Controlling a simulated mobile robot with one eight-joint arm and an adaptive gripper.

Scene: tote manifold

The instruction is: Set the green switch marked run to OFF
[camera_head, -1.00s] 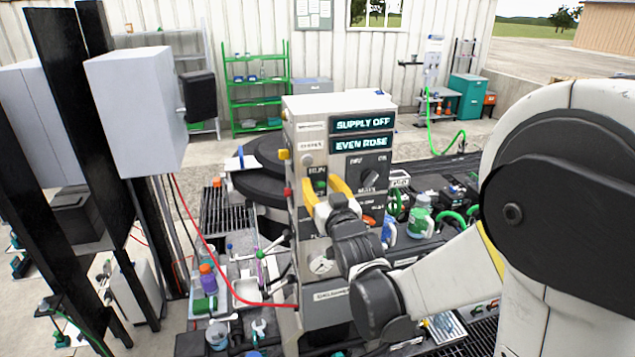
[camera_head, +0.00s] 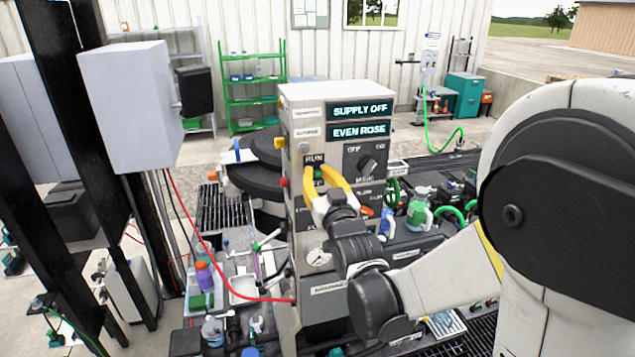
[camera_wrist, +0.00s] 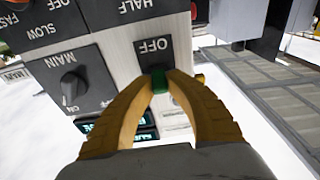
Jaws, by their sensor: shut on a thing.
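A tall grey control panel (camera_head: 297,225) stands in the middle of the head view. The green switch (camera_wrist: 160,82) is on a dark plate (camera_wrist: 148,48) whose OFF label shows in the upside-down wrist view. The RUN label is above the switch in the head view, where a bit of green (camera_head: 319,173) shows between the fingers. My gripper (camera_wrist: 161,78) has its yellow fingertips closed around the green switch; it also shows in the head view (camera_head: 322,174). The fingers hide much of the switch, so I cannot tell its setting.
A dark MAIN rotary knob (camera_wrist: 70,87) sits beside the switch plate. Panel displays (camera_head: 359,110) read SUPPLY OFF and EVEN ROSE. A red hose (camera_head: 200,240) hangs at the left, near a tray with bottles (camera_head: 204,275).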

